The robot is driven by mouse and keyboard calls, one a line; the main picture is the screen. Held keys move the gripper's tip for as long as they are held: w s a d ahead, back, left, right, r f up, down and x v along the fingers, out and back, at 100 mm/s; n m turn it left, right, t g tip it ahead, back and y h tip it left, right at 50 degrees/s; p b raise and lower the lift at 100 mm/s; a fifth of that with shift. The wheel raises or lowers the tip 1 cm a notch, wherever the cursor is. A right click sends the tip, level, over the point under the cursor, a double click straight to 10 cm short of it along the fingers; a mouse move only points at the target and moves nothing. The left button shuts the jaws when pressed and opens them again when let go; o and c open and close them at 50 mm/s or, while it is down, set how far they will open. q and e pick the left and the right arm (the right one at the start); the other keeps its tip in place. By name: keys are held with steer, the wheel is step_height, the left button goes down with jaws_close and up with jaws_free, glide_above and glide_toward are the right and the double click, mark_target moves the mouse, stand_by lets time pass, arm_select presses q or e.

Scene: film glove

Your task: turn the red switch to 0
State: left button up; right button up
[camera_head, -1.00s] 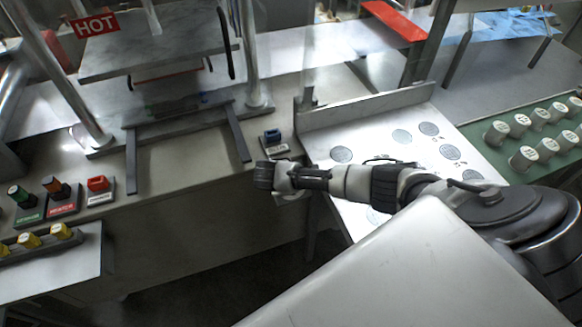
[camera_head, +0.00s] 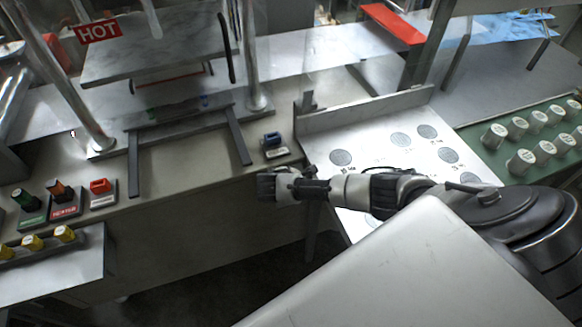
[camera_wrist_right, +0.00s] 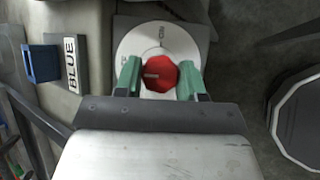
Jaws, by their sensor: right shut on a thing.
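The red switch (camera_wrist_right: 160,74) is a faceted round knob on a white dial plate (camera_wrist_right: 180,42) in the right wrist view. A short pale mark on its face lies roughly level, toward the left. The dial has small dark markings at its top and left, too small to read surely. My right gripper (camera_wrist_right: 161,80) has its green fingers on both sides of the knob, shut on it. In the head view my right gripper (camera_head: 268,186) is at the counter's front edge and hides the knob. My left gripper is not in view.
A blue switch (camera_head: 272,139) with a label sits just behind my gripper; it also shows in the right wrist view (camera_wrist_right: 42,63). Green, orange and red rectangular switches (camera_head: 101,186) stand at the left. A white panel (camera_head: 385,135) with grey discs lies to the right.

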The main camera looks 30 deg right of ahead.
steer(key=o, duration=0.9)
steer(key=shift+a+r, duration=0.1)
steer(key=v, duration=1)
steer(key=shift+a+r, duration=0.2)
steer(key=shift+r, duration=0.05)
